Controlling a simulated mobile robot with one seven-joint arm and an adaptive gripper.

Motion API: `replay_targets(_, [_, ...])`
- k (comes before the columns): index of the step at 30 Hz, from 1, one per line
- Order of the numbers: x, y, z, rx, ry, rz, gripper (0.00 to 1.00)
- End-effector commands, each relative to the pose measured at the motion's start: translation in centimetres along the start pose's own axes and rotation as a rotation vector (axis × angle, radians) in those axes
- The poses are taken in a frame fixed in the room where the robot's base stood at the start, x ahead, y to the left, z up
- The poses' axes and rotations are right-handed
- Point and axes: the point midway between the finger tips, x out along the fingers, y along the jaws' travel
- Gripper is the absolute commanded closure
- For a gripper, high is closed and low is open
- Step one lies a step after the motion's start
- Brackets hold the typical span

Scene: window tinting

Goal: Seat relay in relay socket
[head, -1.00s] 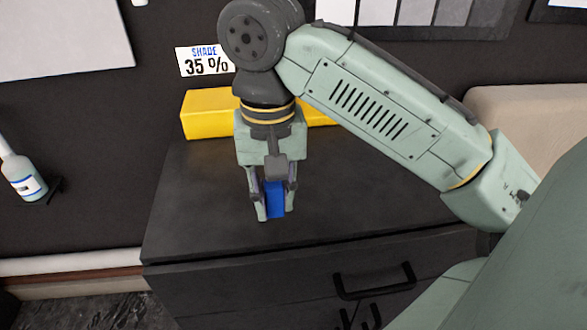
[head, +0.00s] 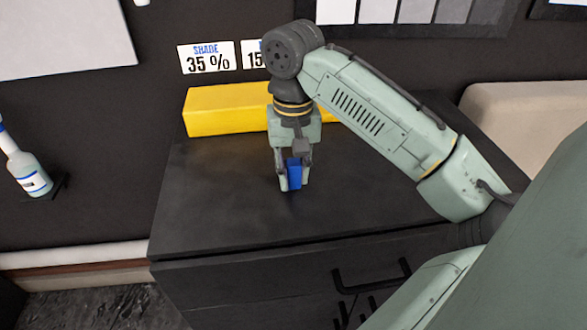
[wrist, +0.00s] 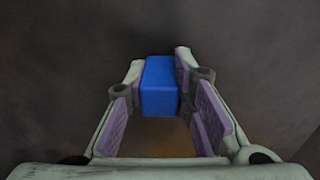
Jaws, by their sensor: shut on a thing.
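The relay appears to be the small blue block (head: 295,173) between the fingers of my gripper (head: 292,184), over the dark cabinet top. In the wrist view the blue block (wrist: 159,88) sits between the purple-grey finger pads, near the fingertips. My gripper (wrist: 160,95) is shut on it. Whether the block touches the cabinet top or hangs just above it, I cannot tell. I cannot make out a relay socket in either view.
The dark cabinet top (head: 215,200) is bare in front and to the left. A long yellow block (head: 225,110) lies along its back edge, behind my gripper. Cabinet drawer handles (head: 370,275) show in front. A spray bottle (head: 27,172) is at the far left.

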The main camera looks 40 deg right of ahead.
Motion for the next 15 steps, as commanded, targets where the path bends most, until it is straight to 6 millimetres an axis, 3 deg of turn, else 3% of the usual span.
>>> replay_targets(7, [0.43, -0.04, 0.02, -0.001, -0.001, -0.002, 1.0])
replay_targets(8, [0.33, -0.02, 0.02, 0.0, -0.001, -0.001, 0.75])
replay_targets(15, [0.3, -0.01, 0.01, 0.0, -0.001, -0.001, 0.59])
